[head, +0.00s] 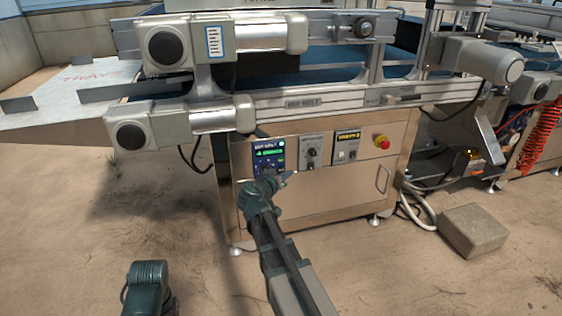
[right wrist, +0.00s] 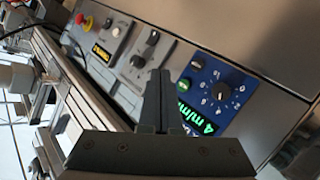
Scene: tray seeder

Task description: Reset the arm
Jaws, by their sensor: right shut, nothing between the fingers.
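My right arm reaches up from the bottom of the head view to the front of the seeder's cabinet. Its gripper (head: 284,178) is in front of the blue control panel (head: 268,153), near its lower edge. In the right wrist view the two fingers (right wrist: 158,85) are together with nothing between them. They overlap part of the blue panel (right wrist: 222,92), which has a dial, a green button and a lit green readout. I cannot tell whether the fingertips touch the cabinet. A dark teal part of my left arm shows at the bottom left; its gripper is out of view.
The seeder's steel cabinet (head: 330,190) also carries a grey knob panel (head: 312,150), a lit yellow display (head: 347,136) and a red stop button (head: 381,142). Motors and rails jut out above. A stone block (head: 472,229) lies at right. The floor in front is open.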

